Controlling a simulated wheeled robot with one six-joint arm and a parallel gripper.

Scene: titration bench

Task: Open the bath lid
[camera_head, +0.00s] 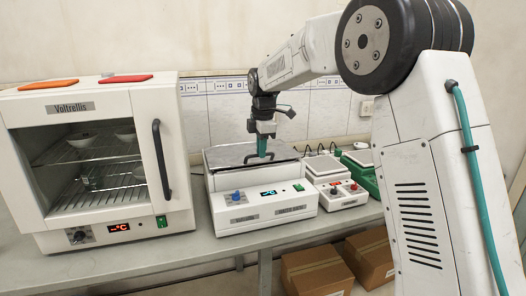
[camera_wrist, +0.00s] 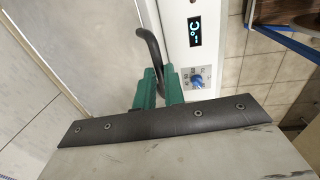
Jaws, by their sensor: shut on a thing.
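The bath (camera_head: 240,213) is a white box on the bench with a blue knob and a small lit display on its front. My gripper (camera_head: 263,152) points down at the handle with green fingers. In the wrist view, the green fingers (camera_wrist: 160,88) are shut around the dark handle (camera_wrist: 150,45), beside the display and blue knob. The lid (camera_wrist: 95,40) shows at the left there.
A white oven (camera_head: 95,155) with a glass door and dark handle stands left of the bath. Cardboard boxes (camera_head: 318,268) sit below the bench. The tiled wall is close behind.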

